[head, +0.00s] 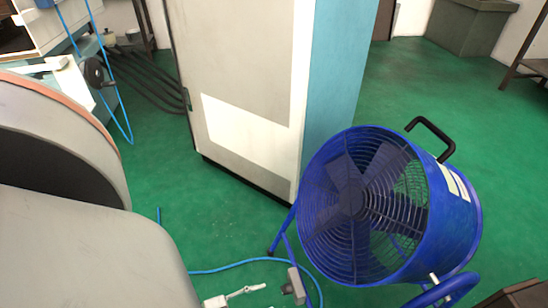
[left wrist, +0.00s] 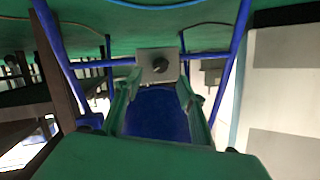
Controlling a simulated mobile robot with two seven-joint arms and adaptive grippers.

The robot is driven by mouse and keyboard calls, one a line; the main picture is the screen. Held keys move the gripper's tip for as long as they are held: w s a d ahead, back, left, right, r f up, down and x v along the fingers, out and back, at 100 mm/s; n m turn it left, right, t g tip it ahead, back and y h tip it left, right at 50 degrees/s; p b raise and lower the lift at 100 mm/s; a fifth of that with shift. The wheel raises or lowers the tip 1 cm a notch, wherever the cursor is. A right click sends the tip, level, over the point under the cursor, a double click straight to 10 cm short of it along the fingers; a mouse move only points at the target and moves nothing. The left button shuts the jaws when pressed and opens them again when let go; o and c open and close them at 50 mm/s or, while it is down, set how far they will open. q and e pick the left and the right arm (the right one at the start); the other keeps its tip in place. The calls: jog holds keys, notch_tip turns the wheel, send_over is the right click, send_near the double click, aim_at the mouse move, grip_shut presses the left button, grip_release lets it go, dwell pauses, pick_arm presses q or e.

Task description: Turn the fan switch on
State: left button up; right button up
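The blue drum fan (head: 455,215) stands on the floor at the right of the head view. Its grey switch box (head: 296,284) sits low at the fan's near left side, with a dark knob facing left. In the left wrist view the switch box (left wrist: 147,55) is ahead, its black knob (left wrist: 160,64) in the middle of the face. My left gripper (left wrist: 158,82) is open, its fingers spread, with the box beyond the tips; whether they touch cannot be told. In the head view pale gripper parts (head: 240,293) show left of the box. My right gripper is not in view.
A tall grey and teal cabinet (head: 245,60) stands behind the fan. A blue cable (head: 215,269) runs over the green floor. Blue fan legs (left wrist: 232,60) flank the box in the left wrist view. Open floor (head: 440,95) lies behind the fan.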

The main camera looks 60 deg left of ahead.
pick_arm(q)
jog(key=shift+v, duration=2.35)
jog(key=shift+r, duration=0.1)
